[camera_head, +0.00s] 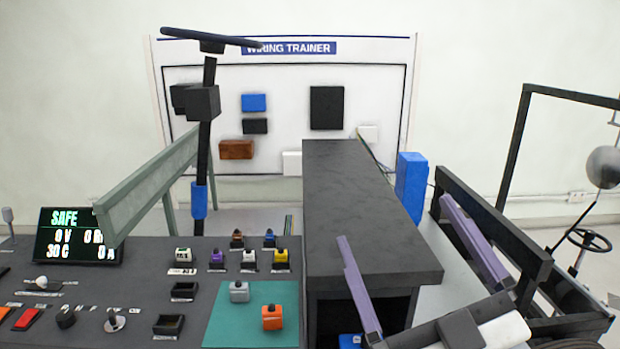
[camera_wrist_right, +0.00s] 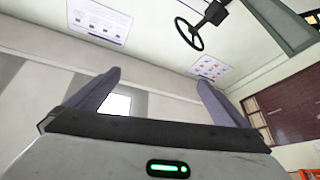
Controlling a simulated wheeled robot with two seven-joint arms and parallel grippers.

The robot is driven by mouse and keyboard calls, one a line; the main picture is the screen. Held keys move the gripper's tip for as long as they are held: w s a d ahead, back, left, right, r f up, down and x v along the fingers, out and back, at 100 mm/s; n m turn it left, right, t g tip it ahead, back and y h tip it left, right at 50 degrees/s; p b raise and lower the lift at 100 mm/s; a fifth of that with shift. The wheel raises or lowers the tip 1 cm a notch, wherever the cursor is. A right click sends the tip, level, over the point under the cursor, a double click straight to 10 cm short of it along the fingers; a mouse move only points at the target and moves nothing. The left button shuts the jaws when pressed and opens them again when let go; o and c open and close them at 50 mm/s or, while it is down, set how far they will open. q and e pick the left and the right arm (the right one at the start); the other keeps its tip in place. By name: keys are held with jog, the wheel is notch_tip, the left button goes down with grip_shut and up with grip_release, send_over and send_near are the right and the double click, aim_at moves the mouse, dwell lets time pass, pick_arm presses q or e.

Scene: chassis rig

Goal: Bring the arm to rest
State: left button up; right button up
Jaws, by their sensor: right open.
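My right gripper (camera_head: 395,220) is at the lower right of the head view, above the right part of the chassis rig. Its two purple fingers stand wide apart with nothing between them. The near finger shows in front of the dark box-shaped bench (camera_head: 365,215), and the other is by the black side rail (camera_head: 490,225). My left gripper is in neither view.
A control panel (camera_head: 150,290) with switches and small coloured blocks fills the lower left. A display (camera_head: 78,236) reads SAFE. A blue block (camera_head: 411,187) stands right of the bench. The wiring trainer board (camera_head: 285,90) is behind.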

jog(key=s+d+f+m+g+h, duration=0.1)
jog(key=d+f+m+g+h, duration=0.3)
jog(key=f, duration=0.8)
jog(key=s+d+f+m+g+h, duration=0.25)
jog(key=d+f+g, duration=0.3)
jog(key=f, duration=0.65)
jog(key=s+d+f+g, duration=0.1)
jog(key=s+f+g, duration=0.8)
jog(key=s+f, duration=0.7)
pick_arm(q)
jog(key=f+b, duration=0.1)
jog(key=b, duration=0.1)
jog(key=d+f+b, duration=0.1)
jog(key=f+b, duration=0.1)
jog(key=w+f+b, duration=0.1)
jog(key=b, duration=0.1)
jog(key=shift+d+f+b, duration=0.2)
jog(key=shift+b, duration=0.2)
pick_arm(e)
jog(key=w+a+f+t+y, duration=0.1)
jog(key=a+f+t, duration=0.1)
jog(key=f, duration=0.6)
jog(key=w+a+f+t+y, duration=0.1)
jog(key=w+a+f+t, duration=0.1)
jog(key=f, duration=0.6)
jog(key=shift+a+f+n+t, duration=0.25)
jog(key=shift+a+n+t, duration=0.15)
jog(key=shift+a, duration=0.7)
